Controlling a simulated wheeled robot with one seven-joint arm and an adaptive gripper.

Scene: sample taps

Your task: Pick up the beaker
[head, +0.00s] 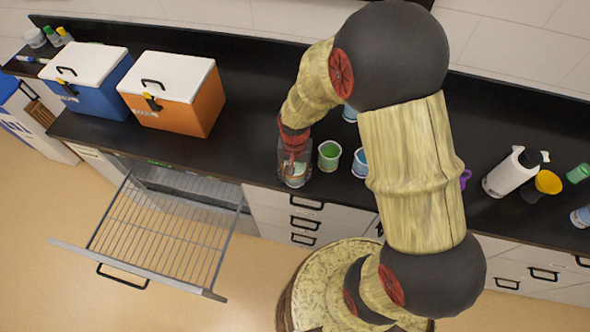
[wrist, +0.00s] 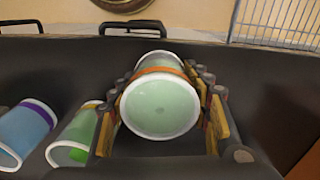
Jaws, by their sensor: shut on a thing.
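A pale beaker with an orange band (wrist: 160,100) lies between the fingers of my gripper (wrist: 163,112) in the wrist view, with a finger against each side. I look onto its white-rimmed round end. In the head view my gripper (head: 294,160) points down at the front edge of the black counter, left of the other beakers. The held beaker (head: 296,181) shows only partly there, largely covered by the gripper. I cannot tell whether it touches the counter.
A green-banded beaker (head: 329,155) stands close to the right of my gripper, with a blue one (head: 360,163) beyond it. Orange (head: 180,95) and blue (head: 93,85) coolers stand to the left. An open wire-rack drawer (head: 165,230) juts out below. A white bottle (head: 510,172) stands at right.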

